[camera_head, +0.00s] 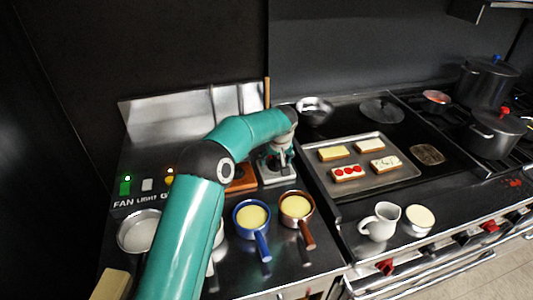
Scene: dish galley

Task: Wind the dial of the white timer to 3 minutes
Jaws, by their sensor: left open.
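My left arm reaches in from the bottom, and its gripper (281,160) points down at the back of the left counter. It is open. The gripper is directly above a pale, square-based thing (270,179) and covers most of it. This may be the white timer, but its dial and markings cannot be made out. I cannot tell whether the fingers touch it. My right gripper is not in view.
An orange-brown block (243,186) sits left of the gripper. A blue pan (236,221) and a brown pan (284,211) stand in front. A tray of toasts (398,177) lies right, and a white jug (380,222) stands front right.

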